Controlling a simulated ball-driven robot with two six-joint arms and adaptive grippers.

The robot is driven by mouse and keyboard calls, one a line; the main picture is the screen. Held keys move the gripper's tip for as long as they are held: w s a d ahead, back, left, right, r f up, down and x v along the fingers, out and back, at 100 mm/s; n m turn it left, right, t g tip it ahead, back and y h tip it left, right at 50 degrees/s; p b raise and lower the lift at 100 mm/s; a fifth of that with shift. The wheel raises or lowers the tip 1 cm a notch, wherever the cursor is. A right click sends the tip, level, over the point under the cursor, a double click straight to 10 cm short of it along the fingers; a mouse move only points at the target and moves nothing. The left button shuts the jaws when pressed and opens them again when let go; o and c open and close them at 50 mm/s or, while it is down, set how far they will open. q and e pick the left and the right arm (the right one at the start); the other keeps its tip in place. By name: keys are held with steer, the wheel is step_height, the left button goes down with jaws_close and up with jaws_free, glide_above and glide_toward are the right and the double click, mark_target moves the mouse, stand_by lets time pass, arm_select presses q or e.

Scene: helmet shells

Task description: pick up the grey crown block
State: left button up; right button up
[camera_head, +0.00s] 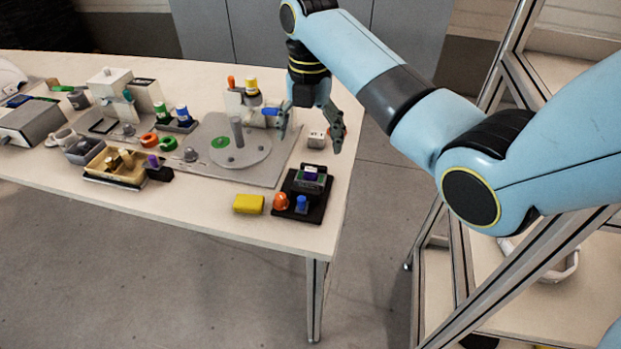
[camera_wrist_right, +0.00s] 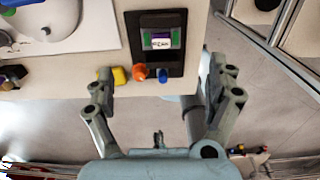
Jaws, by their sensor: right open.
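My right gripper (camera_head: 310,132) hangs over the right end of the table, fingers spread and pointing down, with nothing held. In the right wrist view its two open fingers (camera_wrist_right: 162,82) frame the table edge and the floor. A small light grey block (camera_head: 317,138) stands on the table between or just behind the fingers. A grey block with a dark, green-edged top (camera_head: 312,176) sits on a black tray (camera_head: 289,205); it also shows in the right wrist view (camera_wrist_right: 162,38). I cannot tell which is the grey crown block. My left gripper is not in view.
An orange cone (camera_head: 281,201) and a blue piece (camera_head: 301,204) stand on the tray's front. A yellow block (camera_head: 248,204) lies left of it. A grey plate with a round disc (camera_head: 240,150) and several parts fill the table leftward. A metal-framed rack stands right.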

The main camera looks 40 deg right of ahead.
mark_target(310, 169)
step_height(310, 169, down, 10)
steer(key=shift+f, duration=0.25)
steer(key=c, duration=1.3)
